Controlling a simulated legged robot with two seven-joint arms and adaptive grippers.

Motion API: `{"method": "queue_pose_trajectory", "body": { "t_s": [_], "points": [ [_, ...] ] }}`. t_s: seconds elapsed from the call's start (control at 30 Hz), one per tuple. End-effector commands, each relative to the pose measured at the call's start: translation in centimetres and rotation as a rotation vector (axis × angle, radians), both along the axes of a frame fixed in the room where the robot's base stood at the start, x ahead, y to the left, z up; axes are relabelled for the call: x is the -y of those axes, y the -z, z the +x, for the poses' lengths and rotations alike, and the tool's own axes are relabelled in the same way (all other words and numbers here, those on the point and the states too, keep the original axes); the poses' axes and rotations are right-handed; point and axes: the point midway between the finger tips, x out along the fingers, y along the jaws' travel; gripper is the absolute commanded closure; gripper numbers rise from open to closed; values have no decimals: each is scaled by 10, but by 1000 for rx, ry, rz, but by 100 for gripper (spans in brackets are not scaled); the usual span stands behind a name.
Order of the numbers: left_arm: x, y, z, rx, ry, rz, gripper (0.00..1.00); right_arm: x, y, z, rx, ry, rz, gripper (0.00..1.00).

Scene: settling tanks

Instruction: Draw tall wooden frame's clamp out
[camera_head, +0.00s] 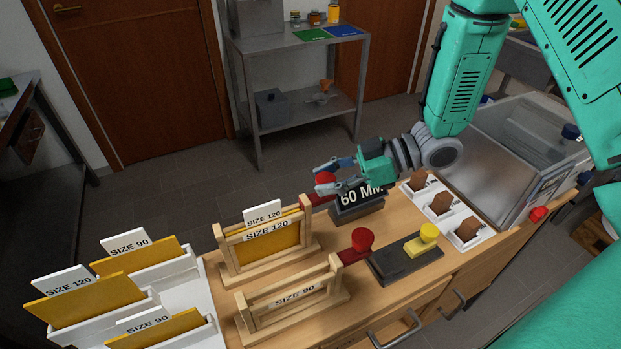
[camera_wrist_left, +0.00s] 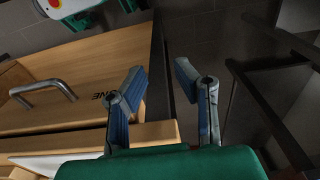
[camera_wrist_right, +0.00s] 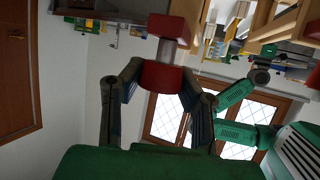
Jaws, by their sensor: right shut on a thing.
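The tall wooden frame (camera_head: 307,216) stands on the bench with a yellow sheet labelled SIZE 120 in it. Its clamp (camera_head: 321,199) has a red bar at the frame's right end and a red knob (camera_head: 325,179). My right gripper (camera_head: 328,180) is shut on the knob; in the right wrist view the knob (camera_wrist_right: 162,76) sits between the fingers (camera_wrist_right: 162,85), with a grey stem and red block beyond. Whether the clamp still touches the frame is unclear. My left gripper (camera_wrist_left: 158,80) is open and empty in the left wrist view, outside the head view.
A lower SIZE 90 frame (camera_head: 339,270) with its own red knob (camera_head: 362,240) stands in front. White sheet holders (camera_head: 140,285) are at left.

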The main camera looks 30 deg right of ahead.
Motion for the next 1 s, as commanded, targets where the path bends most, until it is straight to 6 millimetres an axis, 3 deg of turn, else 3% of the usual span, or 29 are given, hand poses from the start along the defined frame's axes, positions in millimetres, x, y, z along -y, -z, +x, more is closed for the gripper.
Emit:
{"method": "queue_pose_trajectory", "body": {
  "t_s": [0.07, 0.3, 0.33, 0.4, 0.77, 1.0],
  "points": [
    [0, -5, 0, 0, 0, 0, 74, 9, -3, 1, 4, 4, -1, 100],
    [0, -3, 0, 0, 0, 0, 74, 10, -2, 1, 6, 6, -1, 100],
    [0, -3, 0, 0, 0, 0, 74, 10, -2, 1, 6, 6, -1, 65],
    [0, -3, 0, 0, 0, 0, 74, 10, -2, 1, 5, 5, -1, 46],
    [0, -4, -3, 2, 0, 0, 74, 12, -2, -1, 3, 3, -1, 46],
    [-1, -3, -3, 2, 0, -1, 74, 44, -17, -15, 4, 7, -2, 46]
  ]
}}
